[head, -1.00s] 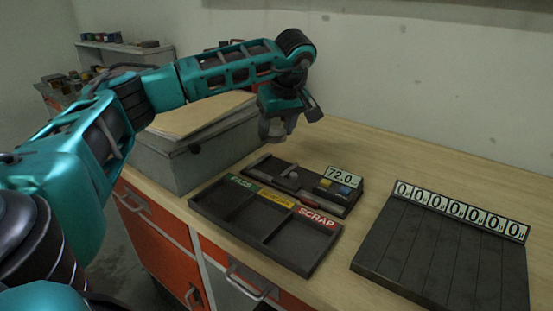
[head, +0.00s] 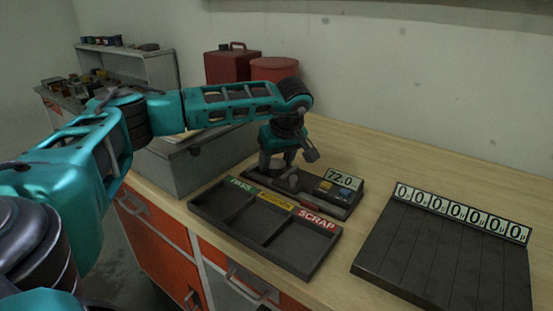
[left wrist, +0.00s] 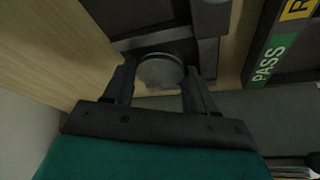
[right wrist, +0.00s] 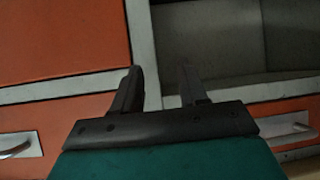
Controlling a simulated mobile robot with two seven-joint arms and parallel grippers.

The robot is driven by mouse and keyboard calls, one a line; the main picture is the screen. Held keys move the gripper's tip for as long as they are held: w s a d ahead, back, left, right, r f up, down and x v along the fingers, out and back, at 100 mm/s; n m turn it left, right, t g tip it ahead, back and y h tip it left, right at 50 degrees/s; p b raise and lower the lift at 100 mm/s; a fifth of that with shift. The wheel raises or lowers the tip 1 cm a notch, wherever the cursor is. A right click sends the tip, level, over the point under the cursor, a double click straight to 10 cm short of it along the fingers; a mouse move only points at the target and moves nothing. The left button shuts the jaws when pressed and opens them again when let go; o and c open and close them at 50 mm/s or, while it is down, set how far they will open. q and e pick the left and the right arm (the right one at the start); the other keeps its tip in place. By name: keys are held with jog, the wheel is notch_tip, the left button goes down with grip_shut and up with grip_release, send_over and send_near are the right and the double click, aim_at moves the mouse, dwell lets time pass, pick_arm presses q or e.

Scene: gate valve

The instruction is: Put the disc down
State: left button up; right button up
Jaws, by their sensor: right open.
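The disc (left wrist: 161,71) is a round grey piece between the fingertips of my left gripper in the left wrist view. My left gripper (head: 277,163) appears shut on its edges. In the head view the gripper points down at the far left end of the dark gauge stand (head: 341,210), whose display (head: 344,180) reads 72.0. I cannot tell whether the disc touches the stand. In the right wrist view my right gripper (right wrist: 163,84) is open and empty, in front of the orange and grey cabinet fronts.
A dark sorting tray (head: 291,262) with pass, middle and scrap labels lies in front of the stand. A ribbed rack (head: 395,252) with number plates is at right. A grey box (head: 180,168) stands at left; red containers (head: 232,66) are behind. Bare bench lies between stand and rack.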

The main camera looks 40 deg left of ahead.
pick_arm(q)
jog(key=shift+o, duration=0.9)
jog(key=shift+r, duration=0.25)
jog(key=v, duration=1.1)
jog(key=shift+d+r, duration=0.3)
jog(key=shift+r, duration=0.05)
jog(key=shift+s, duration=0.1)
